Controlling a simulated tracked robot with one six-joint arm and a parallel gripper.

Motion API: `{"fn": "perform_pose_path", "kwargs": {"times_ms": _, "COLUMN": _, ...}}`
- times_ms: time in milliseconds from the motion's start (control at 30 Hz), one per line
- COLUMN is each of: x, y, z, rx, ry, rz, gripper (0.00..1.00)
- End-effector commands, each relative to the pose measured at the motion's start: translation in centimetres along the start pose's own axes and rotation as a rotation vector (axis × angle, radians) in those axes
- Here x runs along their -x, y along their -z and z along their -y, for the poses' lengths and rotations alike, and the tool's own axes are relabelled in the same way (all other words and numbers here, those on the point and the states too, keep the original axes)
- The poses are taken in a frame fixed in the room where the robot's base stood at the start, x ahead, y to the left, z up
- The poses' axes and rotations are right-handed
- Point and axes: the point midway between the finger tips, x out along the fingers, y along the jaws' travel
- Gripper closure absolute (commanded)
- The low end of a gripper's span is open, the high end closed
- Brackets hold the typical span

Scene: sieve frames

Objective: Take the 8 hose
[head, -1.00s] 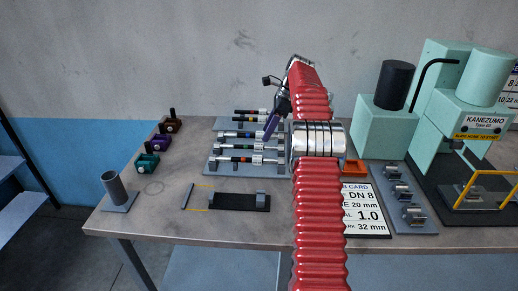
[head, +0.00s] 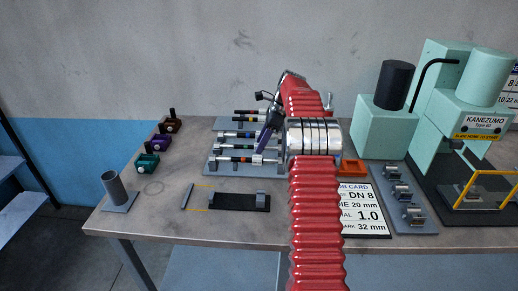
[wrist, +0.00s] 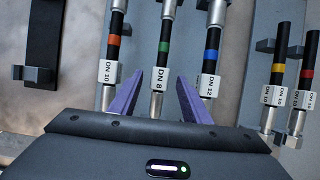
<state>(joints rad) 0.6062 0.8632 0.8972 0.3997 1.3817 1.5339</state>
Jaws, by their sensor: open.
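The DN 8 hose has a black body, a green band and a white label. In the wrist view it (wrist: 160,80) lies between my gripper's two purple fingers, with its label just above the gripper body. My gripper (wrist: 158,77) is open, one finger on each side of the hose; contact is not visible. In the head view the hose (head: 236,146) is second from the front on the rack, and my gripper (head: 266,138) is at the right end of the hoses, partly hidden by my arm.
The orange-banded DN 10 hose (wrist: 110,70) and blue-banded DN 12 hose (wrist: 210,60) lie close on either side. The grey rack (head: 213,165) holds several hoses. A black holder (head: 235,201) stands in front. A card (head: 362,210) and green machine (head: 440,110) are at right.

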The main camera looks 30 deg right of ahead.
Motion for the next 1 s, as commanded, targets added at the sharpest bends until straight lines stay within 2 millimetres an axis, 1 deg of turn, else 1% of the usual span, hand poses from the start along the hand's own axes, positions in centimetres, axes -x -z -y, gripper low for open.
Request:
{"fn": "perform_pose_path", "kwargs": {"times_ms": 100, "x": -0.54, "y": -0.01, "z": 0.01, "rx": 0.000, "ry": 0.001, "rz": 0.000, "gripper": 0.57}}
{"fn": "perform_pose_path", "kwargs": {"times_ms": 600, "x": -0.55, "y": 0.00, "z": 0.02, "rx": 0.000, "ry": 0.001, "rz": 0.000, "gripper": 0.57}}
{"fn": "perform_pose_path", "kwargs": {"times_ms": 667, "x": -0.55, "y": 0.00, "z": 0.02, "rx": 0.000, "ry": 0.001, "rz": 0.000, "gripper": 0.60}}
{"fn": "perform_pose_path", "kwargs": {"times_ms": 1000, "x": -0.53, "y": 0.02, "z": 0.03, "rx": 0.000, "ry": 0.001, "rz": 0.000, "gripper": 0.84}}
